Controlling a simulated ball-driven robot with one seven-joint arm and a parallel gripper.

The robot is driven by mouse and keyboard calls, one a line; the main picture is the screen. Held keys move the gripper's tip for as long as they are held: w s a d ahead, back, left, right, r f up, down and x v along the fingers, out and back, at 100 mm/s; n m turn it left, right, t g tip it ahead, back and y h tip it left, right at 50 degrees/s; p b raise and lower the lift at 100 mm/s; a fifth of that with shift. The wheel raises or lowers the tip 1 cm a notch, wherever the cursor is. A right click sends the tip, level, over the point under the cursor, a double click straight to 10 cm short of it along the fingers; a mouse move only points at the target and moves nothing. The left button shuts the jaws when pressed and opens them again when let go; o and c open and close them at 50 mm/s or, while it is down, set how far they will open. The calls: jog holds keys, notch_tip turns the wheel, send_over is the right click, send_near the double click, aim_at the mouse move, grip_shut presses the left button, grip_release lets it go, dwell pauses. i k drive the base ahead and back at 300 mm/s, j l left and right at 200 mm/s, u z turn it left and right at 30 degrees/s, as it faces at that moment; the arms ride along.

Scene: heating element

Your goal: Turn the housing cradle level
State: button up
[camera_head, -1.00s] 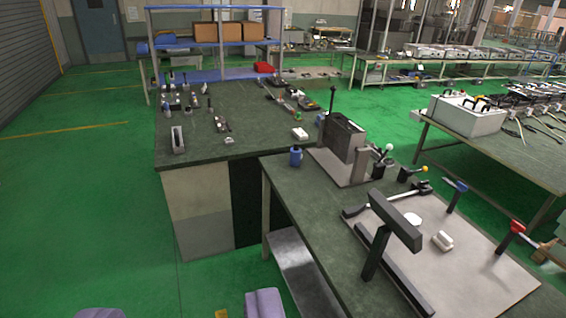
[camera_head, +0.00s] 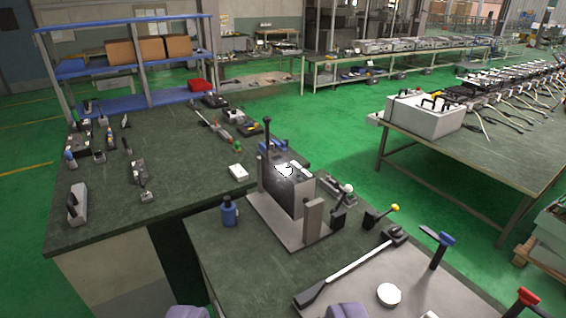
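The housing cradle (camera_head: 288,190) is a dark, box-shaped unit with a pale top, held between posts on a grey base plate (camera_head: 270,226). A black upright handle (camera_head: 267,132) stands at its back. A lever with a white ball knob (camera_head: 348,188) stands to its right. The box looks slightly tilted, but I cannot tell its exact angle. Two lavender finger parts of my gripper (camera_head: 266,311) show at the bottom edge, apart with nothing visible between them. My gripper is below and in front of the cradle in the picture, not touching it; most of it is cut off.
A blue bottle (camera_head: 229,211) stands left of the cradle. A blue-handled (camera_head: 438,248) and a red-handled tool (camera_head: 520,308) stand further right.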

aim_at(283, 165)
jog(key=i+j, duration=0.45)
jog(key=i, duration=0.15)
jog(key=i+j, duration=0.85)
jog(key=i, duration=0.3)
jog(key=i+j, duration=0.45)
jog(key=i+j+u, duration=0.1)
jog(key=i+j, duration=0.35)
jog(key=i, duration=0.25)
